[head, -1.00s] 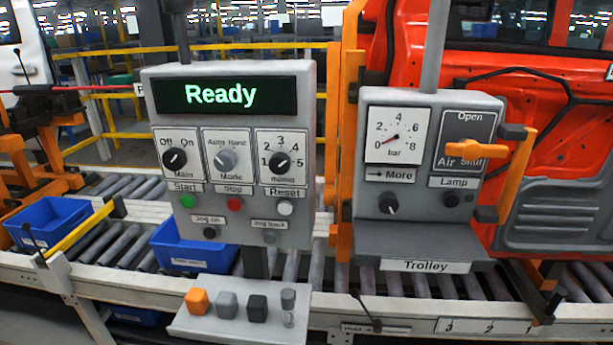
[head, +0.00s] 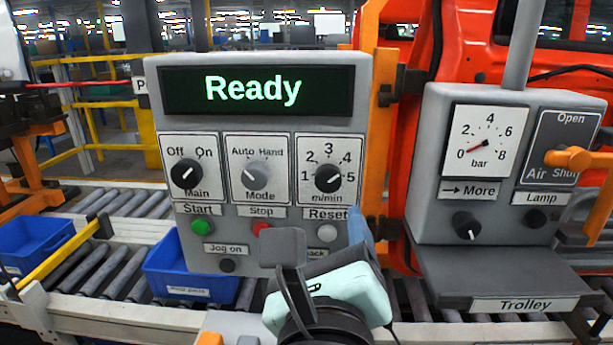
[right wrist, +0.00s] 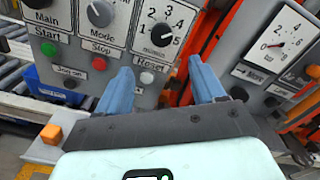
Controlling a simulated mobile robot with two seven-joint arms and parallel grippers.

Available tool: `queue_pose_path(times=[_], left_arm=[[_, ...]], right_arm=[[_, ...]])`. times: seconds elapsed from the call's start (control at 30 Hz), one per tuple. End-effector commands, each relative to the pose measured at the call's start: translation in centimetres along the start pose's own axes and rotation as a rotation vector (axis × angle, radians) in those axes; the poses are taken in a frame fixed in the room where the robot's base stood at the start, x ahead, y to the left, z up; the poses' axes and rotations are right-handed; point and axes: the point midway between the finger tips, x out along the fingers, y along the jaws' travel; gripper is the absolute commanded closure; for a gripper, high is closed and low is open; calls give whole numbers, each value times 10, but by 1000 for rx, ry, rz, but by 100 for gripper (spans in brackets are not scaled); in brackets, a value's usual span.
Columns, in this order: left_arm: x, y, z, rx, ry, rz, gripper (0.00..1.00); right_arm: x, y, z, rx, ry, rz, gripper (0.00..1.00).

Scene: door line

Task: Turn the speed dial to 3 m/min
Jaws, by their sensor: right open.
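The speed dial (head: 328,177) is a black knob on a white plate marked 1 to 5 and m/min, at the right of the grey control panel (head: 384,75). Its white mark points rightward, towards the 4 to 5 side; the exact setting is hard to read. The dial also shows in the right wrist view (right wrist: 163,35). My right gripper (head: 325,240) is below the dial, in front of the panel's lower part. In the right wrist view its blue fingers (right wrist: 162,78) are spread and empty, with the dial beyond them. My left gripper is out of view.
The display (head: 255,90) reads Ready. Main (head: 186,174) and Mode (head: 255,174) knobs sit left of the dial. The white Reset button (head: 327,233) is just below it; my gripper partly covers Stop (head: 261,230). A gauge box (head: 425,190) stands to the right.

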Motion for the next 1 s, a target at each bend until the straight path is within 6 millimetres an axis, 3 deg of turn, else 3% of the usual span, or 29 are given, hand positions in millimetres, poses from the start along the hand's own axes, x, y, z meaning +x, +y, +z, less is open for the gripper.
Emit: queue_pose_path(times=[0.13, 0.27, 0.7, 1.0], left_arm=[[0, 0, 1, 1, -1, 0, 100], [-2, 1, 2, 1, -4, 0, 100], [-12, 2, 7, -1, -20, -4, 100], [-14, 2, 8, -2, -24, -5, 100]], right_arm=[[4, -2, 1, 8, 0, 0, 31], [21, -2, 1, 6, 1, -1, 31], [109, -1, 2, 3, 0, 0, 31], [132, -1, 1, 4, -2, 0, 31]])
